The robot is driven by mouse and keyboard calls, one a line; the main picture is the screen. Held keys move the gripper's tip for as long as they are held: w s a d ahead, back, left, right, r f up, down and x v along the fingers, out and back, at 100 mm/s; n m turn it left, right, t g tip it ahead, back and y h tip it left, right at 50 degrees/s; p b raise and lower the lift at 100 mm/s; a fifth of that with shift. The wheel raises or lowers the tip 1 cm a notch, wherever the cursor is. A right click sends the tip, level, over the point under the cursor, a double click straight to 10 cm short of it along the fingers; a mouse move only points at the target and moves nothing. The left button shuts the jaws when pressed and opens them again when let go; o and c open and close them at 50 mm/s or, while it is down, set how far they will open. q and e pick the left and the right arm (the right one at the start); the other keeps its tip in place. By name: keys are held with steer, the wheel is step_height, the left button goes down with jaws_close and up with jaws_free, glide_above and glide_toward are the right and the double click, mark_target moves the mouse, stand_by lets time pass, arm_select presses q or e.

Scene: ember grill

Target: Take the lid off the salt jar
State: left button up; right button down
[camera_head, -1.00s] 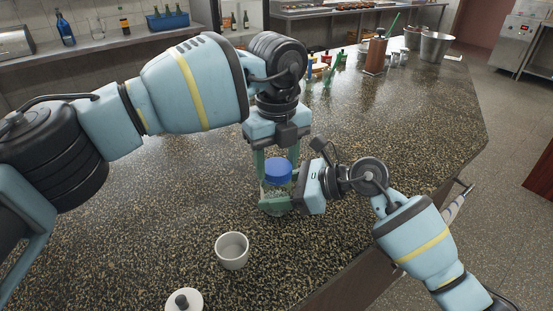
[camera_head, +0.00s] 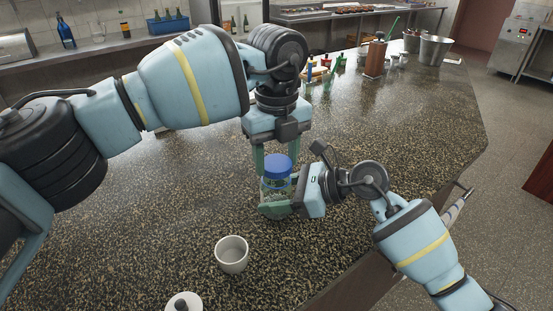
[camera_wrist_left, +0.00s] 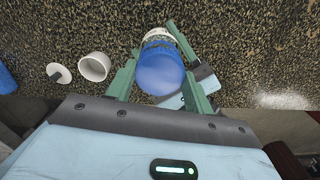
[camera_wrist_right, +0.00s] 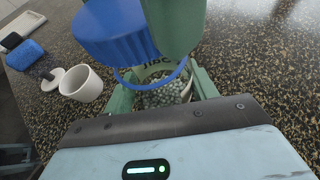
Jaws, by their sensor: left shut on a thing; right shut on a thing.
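The salt jar (camera_head: 273,190) is clear with a label and pale granules inside; it stands upright on the counter. Its blue lid (camera_head: 277,164) is above the jar's mouth, and the right wrist view shows a gap between the lid (camera_wrist_right: 115,35) and the blue ring at the jar's neck. My left gripper (camera_wrist_left: 158,62) points down from above, shut on the lid. My right gripper (camera_wrist_right: 163,88) is shut around the jar's body from the side. A left finger hides part of the jar in the right wrist view.
A white cup (camera_head: 232,256) stands on the counter in front of the jar, with a white lid with a dark knob (camera_head: 184,303) near it. A wooden block (camera_head: 375,58) and a metal bucket (camera_head: 435,49) stand at the back. The counter (camera_head: 400,130) is clear at right.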

mark_target(277, 163)
arm_select(q)
steer(key=shift+r, duration=0.3)
steer(key=shift+r, duration=2)
arm_select(e)
steer(key=shift+c, duration=1.9)
jaws_free()
steer(key=shift+d, duration=0.1)
arm_select(q)
step_height(277, 163, down, 2)
steer(key=shift+w+f+b, duration=0.1)
steer(key=shift+f+b, duration=0.1)
steer(key=shift+b, duration=0.3)
arm_select(e)
steer(key=v, duration=1.2)
